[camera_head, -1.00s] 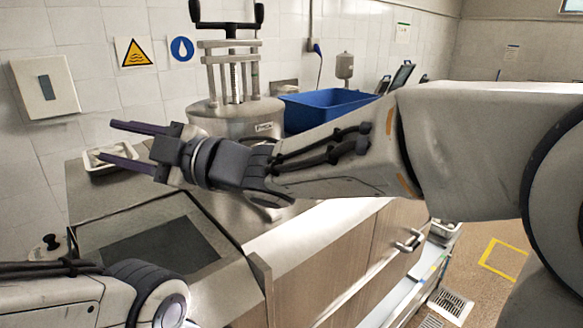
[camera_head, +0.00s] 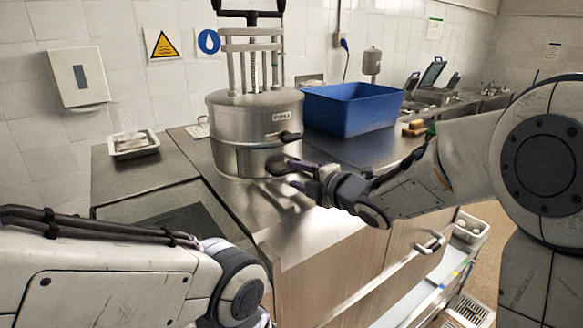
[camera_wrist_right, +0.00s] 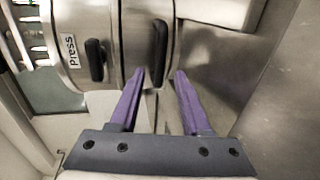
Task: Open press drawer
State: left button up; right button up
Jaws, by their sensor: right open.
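The steel press (camera_head: 228,110) stands on the counter, a drum with a screw frame on top. Its label shows in the wrist view (camera_wrist_right: 73,50). An upper black handle (camera_head: 290,136) sits on the drum near the label. The press drawer (camera_head: 235,160) is the lower band, with its own black handle (camera_wrist_right: 158,40). The drawer looks closed. My right gripper (camera_head: 287,177) is open and empty at the press's right side. In the wrist view its purple fingers (camera_wrist_right: 161,76) point at the lower handle, just short of it; contact is unclear. My left gripper is outside the view.
A blue bin (camera_head: 350,112) stands right of the press. A white tray (camera_head: 135,145) lies at the counter's left end. A cabinet with a metal handle (camera_head: 430,243) is below the counter. My left arm crosses the lower left.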

aim_at(288, 172)
jog(key=shift+p+x, duration=0.7)
jog(key=shift+x, duration=1.55)
grip_shut()
jog(key=shift+s, duration=0.1)
